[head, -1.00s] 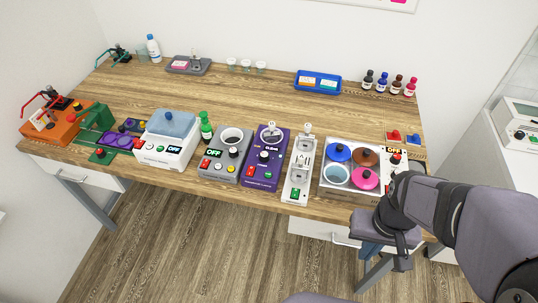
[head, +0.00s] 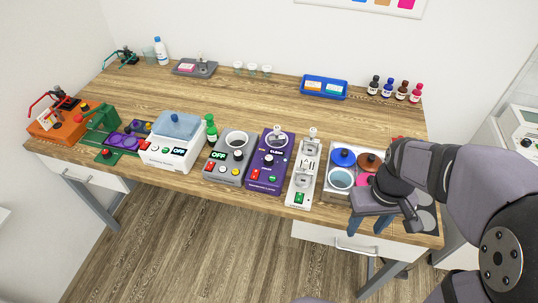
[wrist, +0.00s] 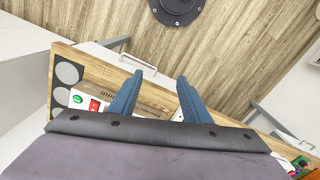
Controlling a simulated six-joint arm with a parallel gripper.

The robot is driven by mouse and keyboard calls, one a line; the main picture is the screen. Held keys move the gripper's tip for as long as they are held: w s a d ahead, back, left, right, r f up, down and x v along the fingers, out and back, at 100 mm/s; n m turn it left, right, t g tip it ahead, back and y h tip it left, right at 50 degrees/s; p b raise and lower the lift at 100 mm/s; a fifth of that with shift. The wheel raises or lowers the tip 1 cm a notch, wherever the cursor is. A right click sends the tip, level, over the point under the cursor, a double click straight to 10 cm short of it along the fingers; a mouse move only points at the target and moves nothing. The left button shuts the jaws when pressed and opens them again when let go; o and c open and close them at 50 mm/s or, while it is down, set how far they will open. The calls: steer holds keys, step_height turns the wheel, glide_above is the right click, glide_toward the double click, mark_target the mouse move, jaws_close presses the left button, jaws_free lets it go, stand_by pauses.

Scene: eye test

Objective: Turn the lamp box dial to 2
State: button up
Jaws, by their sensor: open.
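No lamp box is plainly labelled, so I cannot tell which device it is. A purple box (head: 265,179) with a black dial (head: 268,160) stands at the desk's front edge; its numbers are too small to read. A grey box (head: 226,168) with a cup and an OFF display stands left of it. My gripper (head: 383,226) is open, with blue fingers pointing down, at the desk's front right edge, well right of the purple box. In the wrist view its fingers (wrist: 160,75) are apart, with nothing between them.
A slim white device (head: 302,185) and a box with coloured lids (head: 340,200) stand between the purple box and my gripper. My arm partly hides the lidded box. A white box (head: 171,152), green bottle (head: 211,130) and orange device (head: 58,125) stand left. The desk's middle is clear.

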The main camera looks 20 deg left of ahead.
steer(key=w+a+r+n, duration=0.2)
steer(key=w+a+n, duration=0.35)
steer(key=w, duration=0.45)
steer(key=n, duration=2)
glide_above(269, 158)
steer(key=f, duration=0.3)
steer(key=shift+d+f, duration=0.35)
steer(key=shift+s+a+f+n, duration=0.1)
steer(key=shift+a+n, duration=0.2)
steer(key=shift+n, duration=0.05)
steer(key=shift+f+p, duration=0.1)
steer(key=shift+p, duration=0.2)
steer(key=shift+a+f+p, duration=0.1)
steer(key=shift+f+p, duration=1.25)
steer(key=shift+f, duration=2.2)
